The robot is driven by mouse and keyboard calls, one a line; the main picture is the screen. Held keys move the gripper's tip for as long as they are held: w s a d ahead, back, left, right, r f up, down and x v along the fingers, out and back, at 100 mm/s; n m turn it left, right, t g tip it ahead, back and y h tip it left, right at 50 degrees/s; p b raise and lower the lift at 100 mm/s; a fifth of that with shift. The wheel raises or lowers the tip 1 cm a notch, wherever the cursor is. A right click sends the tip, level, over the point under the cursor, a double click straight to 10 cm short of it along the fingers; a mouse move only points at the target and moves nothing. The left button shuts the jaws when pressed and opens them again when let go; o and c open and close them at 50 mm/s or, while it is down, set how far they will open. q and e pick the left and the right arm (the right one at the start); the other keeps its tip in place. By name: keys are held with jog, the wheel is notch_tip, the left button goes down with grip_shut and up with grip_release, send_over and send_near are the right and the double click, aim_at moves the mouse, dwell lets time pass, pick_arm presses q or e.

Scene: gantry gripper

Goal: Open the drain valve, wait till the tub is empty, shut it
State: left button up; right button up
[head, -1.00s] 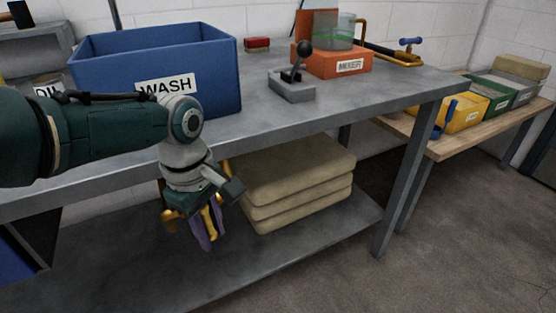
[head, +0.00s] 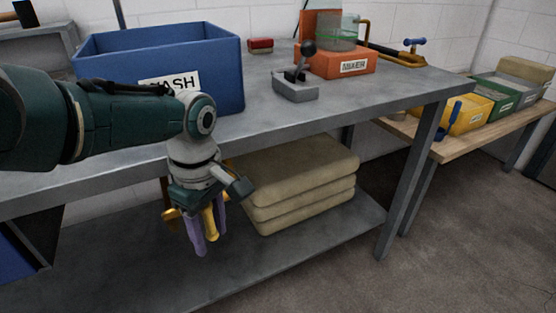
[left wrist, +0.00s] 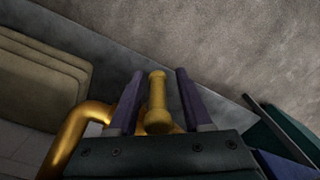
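The blue tub labelled WASH (head: 215,75) stands on the grey bench; my left arm covers part of its front, and no water shows inside it. Below the bench top is the brass drain pipe (head: 170,214), which shows as a bent pipe in the left wrist view (left wrist: 72,135). Its yellow valve handle (head: 210,226) points down toward the lower shelf. My left gripper (head: 208,235) has its purple fingers on either side of this handle. In the left wrist view the handle (left wrist: 157,100) stands between the fingers with a gap on both sides. My right gripper is out of view.
Folded tan sacks (head: 300,185) lie on the lower shelf right of my gripper. A lever box (head: 295,88) and an orange MIXER unit (head: 340,64) stand on the bench. A side table (head: 440,148) holds coloured bins. Floor at right is clear.

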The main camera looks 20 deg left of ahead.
pick_arm(q)
jog(key=shift+r, duration=0.15)
notch_tip(320, 180, up, 10)
jog(key=p, duration=0.8)
jog(key=shift+w+d, duration=0.1)
